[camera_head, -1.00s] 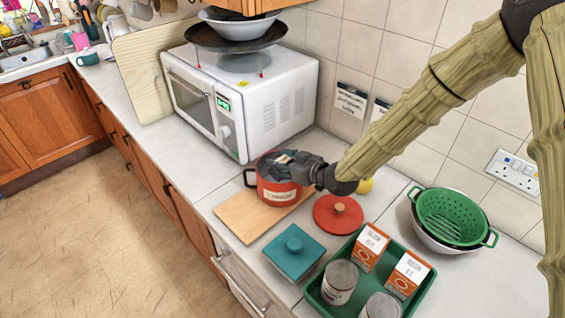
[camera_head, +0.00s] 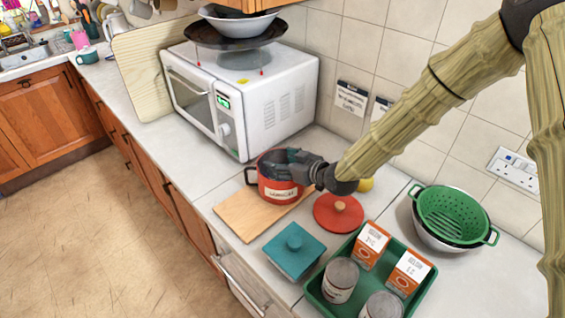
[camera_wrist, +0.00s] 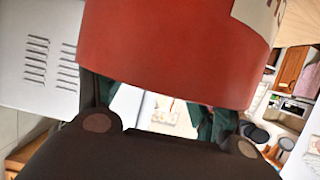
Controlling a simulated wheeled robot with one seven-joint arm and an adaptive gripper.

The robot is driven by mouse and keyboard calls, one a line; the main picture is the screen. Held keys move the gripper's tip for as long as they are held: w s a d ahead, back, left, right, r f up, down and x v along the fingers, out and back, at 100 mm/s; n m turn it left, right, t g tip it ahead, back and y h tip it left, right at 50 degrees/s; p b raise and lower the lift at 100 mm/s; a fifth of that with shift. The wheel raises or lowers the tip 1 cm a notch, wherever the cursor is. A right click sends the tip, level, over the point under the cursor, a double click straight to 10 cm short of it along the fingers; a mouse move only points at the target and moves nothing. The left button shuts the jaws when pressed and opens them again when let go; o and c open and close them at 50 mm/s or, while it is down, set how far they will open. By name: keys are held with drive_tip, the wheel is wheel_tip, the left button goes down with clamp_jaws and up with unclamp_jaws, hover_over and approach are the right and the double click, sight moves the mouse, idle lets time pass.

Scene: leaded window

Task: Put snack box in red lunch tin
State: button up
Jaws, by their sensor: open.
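The red tin (camera_head: 281,190), with a pale label and dark handles, stands upright on a wooden board. It also fills the top of the wrist view (camera_wrist: 180,50). My gripper (camera_head: 277,162) is open, lying almost level at the tin's mouth, and its fingers cover much of the opening. In the wrist view its dark fingers (camera_wrist: 158,115) are spread with a bright gap between them. No snack box can be made out in the gripper now. The tin's inside is mostly hidden, so I cannot tell what lies in it.
A red lid (camera_head: 336,216) and a teal lidded container (camera_head: 293,250) sit near the wooden board (camera_head: 238,217). The green tray (camera_head: 352,312) holds two orange-and-white cartons (camera_head: 372,246) and two cans (camera_head: 340,280). The microwave (camera_head: 245,100) stands behind; a green colander (camera_head: 452,216) is right.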

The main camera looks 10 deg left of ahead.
drive_tip(key=shift+r+p, duration=0.55)
drive_tip(key=shift+r, duration=0.2)
drive_tip(key=b+v, duration=0.4)
drive_tip(key=v, duration=0.8)
drive_tip(key=shift+f, duration=0.25)
